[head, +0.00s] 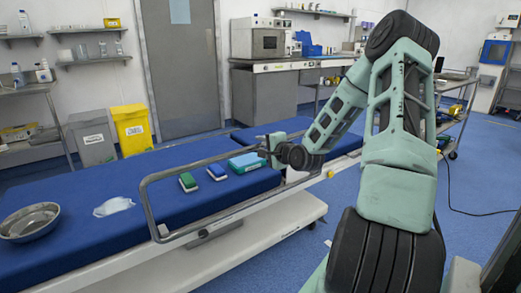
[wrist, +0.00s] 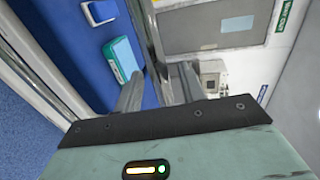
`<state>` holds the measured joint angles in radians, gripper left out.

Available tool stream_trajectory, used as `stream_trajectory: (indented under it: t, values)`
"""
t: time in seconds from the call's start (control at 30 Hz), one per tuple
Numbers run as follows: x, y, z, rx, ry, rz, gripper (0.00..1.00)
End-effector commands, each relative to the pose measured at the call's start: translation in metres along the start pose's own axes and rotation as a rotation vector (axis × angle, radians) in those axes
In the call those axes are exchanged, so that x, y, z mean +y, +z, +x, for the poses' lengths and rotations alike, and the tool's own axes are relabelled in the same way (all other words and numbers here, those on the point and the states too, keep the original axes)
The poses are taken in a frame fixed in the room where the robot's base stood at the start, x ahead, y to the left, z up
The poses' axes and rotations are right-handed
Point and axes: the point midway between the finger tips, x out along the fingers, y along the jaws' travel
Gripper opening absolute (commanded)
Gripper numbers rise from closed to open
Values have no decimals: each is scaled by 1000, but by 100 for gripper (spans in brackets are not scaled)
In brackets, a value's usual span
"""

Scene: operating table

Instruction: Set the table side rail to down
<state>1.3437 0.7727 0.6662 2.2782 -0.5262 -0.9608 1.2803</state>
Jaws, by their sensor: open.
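The side rail (head: 146,205) is a grey metal frame along the near edge of the blue operating table (head: 150,170). It stands raised above the table top. My gripper (head: 272,152) is at the upper right part of the rail, partly hidden by my own arm. In the wrist view my gripper (wrist: 158,82) has its two fingers apart. A grey bar of the rail (wrist: 152,35) runs down toward the gap between them. I cannot tell whether the fingers touch it.
On the table lie a teal box (head: 247,162), a blue box (head: 217,172), a green box (head: 188,182), a white cloth (head: 114,206) and a metal bowl (head: 30,222). A yellow bin (head: 132,130) stands behind. The blue floor at right is mostly open.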

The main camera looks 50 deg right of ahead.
Motion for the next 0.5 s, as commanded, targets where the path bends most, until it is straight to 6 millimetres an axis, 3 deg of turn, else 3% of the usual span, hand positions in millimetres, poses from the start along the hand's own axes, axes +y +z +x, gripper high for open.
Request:
stream_trajectory:
  t: [0.13, 0.43, 0.47, 0.5]
  values:
    - [0, 0, 11, 0, -1, 1, 40]
    - [0, 0, 13, 0, 0, 1, 40]
    - [0, 0, 13, 0, 0, 1, 37]
    - [0, 0, 13, 0, 0, 1, 26]
